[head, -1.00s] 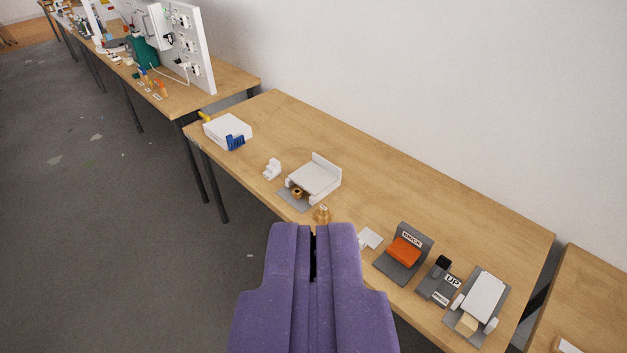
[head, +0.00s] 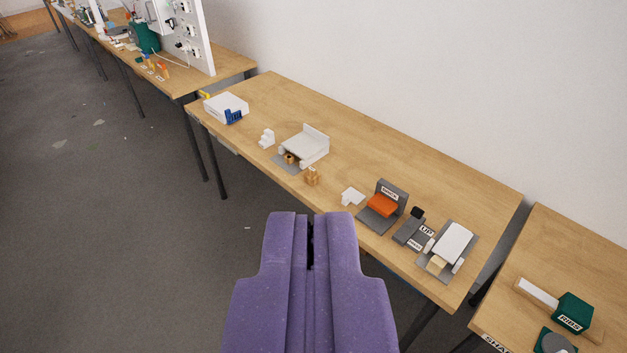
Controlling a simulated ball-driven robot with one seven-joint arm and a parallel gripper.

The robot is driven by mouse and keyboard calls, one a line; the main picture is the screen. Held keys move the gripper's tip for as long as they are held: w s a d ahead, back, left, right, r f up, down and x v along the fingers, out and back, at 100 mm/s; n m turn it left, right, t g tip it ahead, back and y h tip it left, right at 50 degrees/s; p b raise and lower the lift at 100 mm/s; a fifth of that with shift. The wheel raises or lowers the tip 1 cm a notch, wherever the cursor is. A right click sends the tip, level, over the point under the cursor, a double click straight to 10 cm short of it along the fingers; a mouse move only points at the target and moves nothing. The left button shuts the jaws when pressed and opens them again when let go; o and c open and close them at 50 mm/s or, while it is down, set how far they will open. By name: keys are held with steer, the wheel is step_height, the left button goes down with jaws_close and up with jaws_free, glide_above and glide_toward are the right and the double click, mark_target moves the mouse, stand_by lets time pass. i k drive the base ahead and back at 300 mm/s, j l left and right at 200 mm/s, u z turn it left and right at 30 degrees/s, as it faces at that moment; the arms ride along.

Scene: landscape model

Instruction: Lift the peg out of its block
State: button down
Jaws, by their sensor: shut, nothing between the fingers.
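My gripper (head: 310,215) is purple and shut, with nothing between its fingers. It points toward the front edge of the middle table, apart from everything on it.
The middle table (head: 400,150) carries a white tray-like fixture (head: 305,145), a white box (head: 226,105), an orange-padded grey stand (head: 383,204) and a grey lever unit (head: 410,228). Another table with a green block (head: 573,312) is at right. Grey floor (head: 120,250) is open at left.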

mark_target(312, 170)
steer(key=i+j, duration=0.2)
steer(key=i, duration=0.6)
steer(key=i+j+u, duration=0.1)
steer(key=i, duration=0.7)
steer(key=i+j, duration=0.25)
steer(key=i, duration=0.55)
steer(key=i+j, duration=0.15)
steer(key=i, duration=0.6)
steer(key=u, duration=0.05)
